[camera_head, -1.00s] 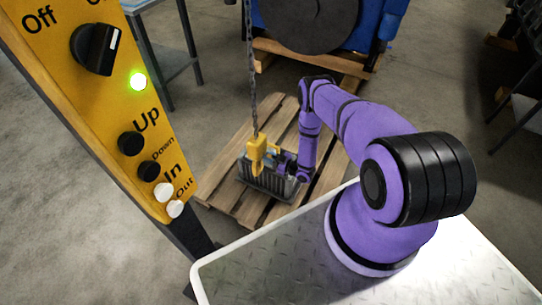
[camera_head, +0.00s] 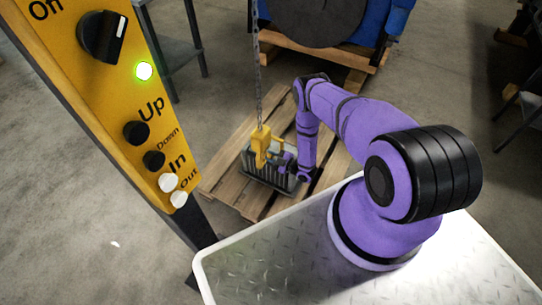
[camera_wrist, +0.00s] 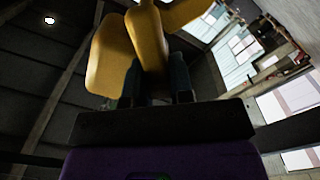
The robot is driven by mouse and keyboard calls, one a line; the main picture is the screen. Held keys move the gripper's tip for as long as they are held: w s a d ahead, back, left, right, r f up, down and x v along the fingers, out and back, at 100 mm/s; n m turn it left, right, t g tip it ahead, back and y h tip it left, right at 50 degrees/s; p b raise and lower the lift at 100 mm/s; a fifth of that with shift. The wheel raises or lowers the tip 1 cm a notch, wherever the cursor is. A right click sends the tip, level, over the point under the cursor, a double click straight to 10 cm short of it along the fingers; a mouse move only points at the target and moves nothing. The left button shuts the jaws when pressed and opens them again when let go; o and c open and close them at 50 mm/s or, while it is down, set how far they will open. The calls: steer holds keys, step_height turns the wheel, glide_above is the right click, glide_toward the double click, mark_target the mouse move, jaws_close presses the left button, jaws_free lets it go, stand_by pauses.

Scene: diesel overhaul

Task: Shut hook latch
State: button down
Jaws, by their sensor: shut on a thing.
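The yellow hook (camera_head: 261,146) hangs on a chain (camera_head: 258,85) just above a grey ribbed part. In the wrist view the yellow hook body (camera_wrist: 112,58) is large and close, and a yellow piece (camera_wrist: 148,42), which looks like its latch, runs down between my dark fingers. My gripper (camera_wrist: 156,82) is shut on this piece. In the head view my gripper (camera_head: 284,160) is small, at the hook's right side, partly hidden by my wrist. Whether the latch meets the hook tip cannot be told.
The grey ribbed part (camera_head: 262,179) sits on a wooden pallet (camera_head: 225,186). A yellow control panel (camera_head: 110,75) with a green light stands at left. A blue engine (camera_head: 385,20) rests on another pallet behind. Concrete floor is free at left.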

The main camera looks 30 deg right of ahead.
steer(key=c, duration=1)
jaws_free()
steer(key=shift+s, duration=0.1)
steer(key=v, duration=1)
steer(key=shift+s+d, duration=0.2)
steer(key=shift+s, duration=0.1)
